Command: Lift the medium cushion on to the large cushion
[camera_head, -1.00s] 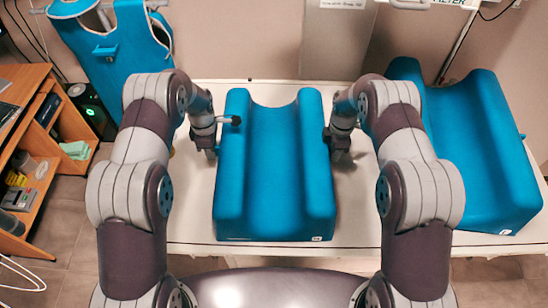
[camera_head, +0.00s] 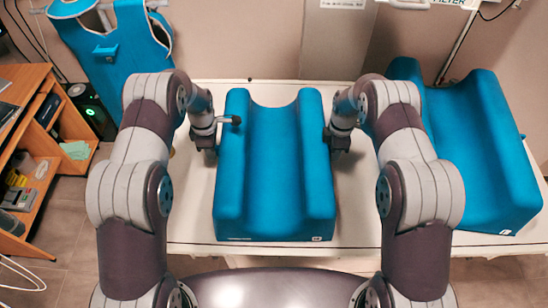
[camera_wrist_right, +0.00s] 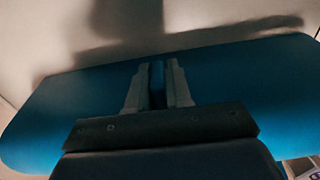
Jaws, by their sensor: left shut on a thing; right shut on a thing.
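The medium blue cushion (camera_head: 272,175), with a trough between two raised sides, is in the middle of the white table. The large blue cushion (camera_head: 478,165), of similar shape, lies to its right. My left gripper (camera_head: 212,154) is at the medium cushion's left side and my right gripper (camera_head: 334,152) at its right side. In the right wrist view, the right fingers (camera_wrist_right: 157,85) are shut on a narrow blue part against the cushion's side (camera_wrist_right: 225,82). The left fingertips are mostly hidden. I see no clear gap under the medium cushion.
The white table (camera_head: 365,215) has a bare strip between the cushions, partly behind my right arm. A blue apron (camera_head: 115,55) hangs at the back left. A wooden shelf (camera_head: 35,150) stands at the left. The wall is close behind the table.

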